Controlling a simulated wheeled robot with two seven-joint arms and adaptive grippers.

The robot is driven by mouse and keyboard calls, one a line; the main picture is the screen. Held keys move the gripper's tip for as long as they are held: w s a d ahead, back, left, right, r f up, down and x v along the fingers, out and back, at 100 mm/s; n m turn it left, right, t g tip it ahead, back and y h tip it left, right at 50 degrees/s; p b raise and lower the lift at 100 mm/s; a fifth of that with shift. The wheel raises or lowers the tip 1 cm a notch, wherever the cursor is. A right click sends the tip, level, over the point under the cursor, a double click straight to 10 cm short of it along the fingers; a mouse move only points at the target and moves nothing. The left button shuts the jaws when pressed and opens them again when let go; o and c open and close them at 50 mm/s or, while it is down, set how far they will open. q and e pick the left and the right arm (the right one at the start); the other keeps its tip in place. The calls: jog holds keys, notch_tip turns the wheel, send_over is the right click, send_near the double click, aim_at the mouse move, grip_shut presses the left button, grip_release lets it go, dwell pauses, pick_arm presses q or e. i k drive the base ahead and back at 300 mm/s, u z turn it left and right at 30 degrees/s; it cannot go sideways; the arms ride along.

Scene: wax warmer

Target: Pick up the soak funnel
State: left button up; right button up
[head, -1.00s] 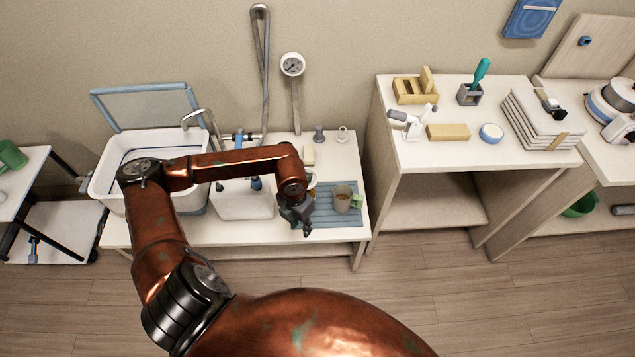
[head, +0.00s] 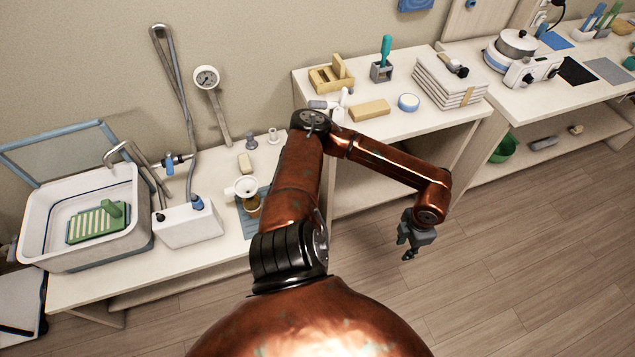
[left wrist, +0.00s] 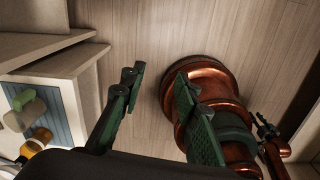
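The white funnel (head: 246,186) shows in the head view, upright at an amber jar (head: 252,203) on the blue mat (head: 241,221); whether it rests in the jar is unclear. My left gripper (head: 409,246) hangs over the floor, right of and well apart from the funnel. In the left wrist view its two fingers (left wrist: 155,82) are spread with only floor between them, so it is open and empty. That view shows the mat (left wrist: 62,108) and an amber jar (left wrist: 38,142) at the left edge.
A white tank (head: 188,226) and a basin (head: 133,229) stand left of the funnel; a soap-like block (head: 245,163) lies behind it. My left arm hides the mat's right part. A higher table (head: 437,126) stands at right. Open floor (head: 510,250) surrounds the gripper.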

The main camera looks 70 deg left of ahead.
aim_at(245, 185)
jog(key=z, duration=1.3)
jog(key=k, duration=1.9)
jog(key=u, duration=1.6)
